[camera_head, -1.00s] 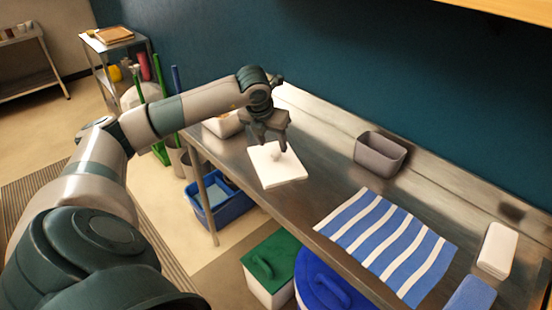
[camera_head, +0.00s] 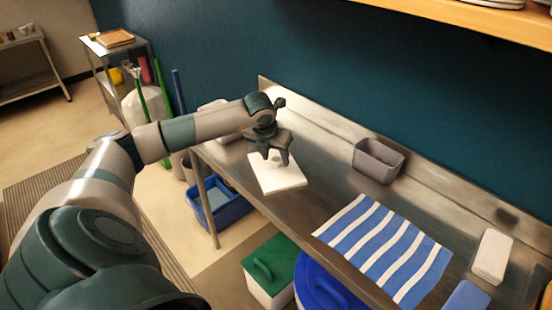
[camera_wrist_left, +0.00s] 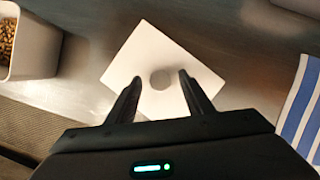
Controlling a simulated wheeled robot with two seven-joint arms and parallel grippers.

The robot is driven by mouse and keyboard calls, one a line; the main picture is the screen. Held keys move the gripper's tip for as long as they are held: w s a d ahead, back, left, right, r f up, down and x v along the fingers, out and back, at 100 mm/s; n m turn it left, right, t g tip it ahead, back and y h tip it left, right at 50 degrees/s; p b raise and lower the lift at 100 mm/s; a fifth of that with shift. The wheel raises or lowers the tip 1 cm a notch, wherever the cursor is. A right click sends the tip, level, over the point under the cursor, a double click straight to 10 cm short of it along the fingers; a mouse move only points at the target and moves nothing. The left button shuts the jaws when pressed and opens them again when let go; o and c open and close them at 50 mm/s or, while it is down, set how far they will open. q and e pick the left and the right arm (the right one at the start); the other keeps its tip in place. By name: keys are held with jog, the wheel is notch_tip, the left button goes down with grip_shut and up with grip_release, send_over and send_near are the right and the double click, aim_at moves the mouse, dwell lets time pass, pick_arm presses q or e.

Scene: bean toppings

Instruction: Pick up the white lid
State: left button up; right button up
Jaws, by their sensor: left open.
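The white lid (camera_head: 279,178) is a flat square lying on the steel counter in the head view. In the left wrist view the lid (camera_wrist_left: 180,60) shows a round knob (camera_wrist_left: 160,79) at its middle. My right gripper is not in view.
A white container of beans (camera_wrist_left: 30,42) stands left of the lid. A grey bin (camera_head: 378,160) stands at the back of the counter (camera_head: 325,165). A blue-striped cloth (camera_head: 385,248) and a white box (camera_head: 492,256) lie to the right. A blue tub (camera_head: 228,212) is on the floor.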

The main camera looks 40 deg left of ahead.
aim_at(275, 160)
pick_arm(q)
jog(key=shift+c, duration=0.2)
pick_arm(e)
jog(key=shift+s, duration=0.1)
pick_arm(q)
grip_shut()
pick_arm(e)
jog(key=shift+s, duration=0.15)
pick_arm(q)
jog(key=shift+r, duration=0.1)
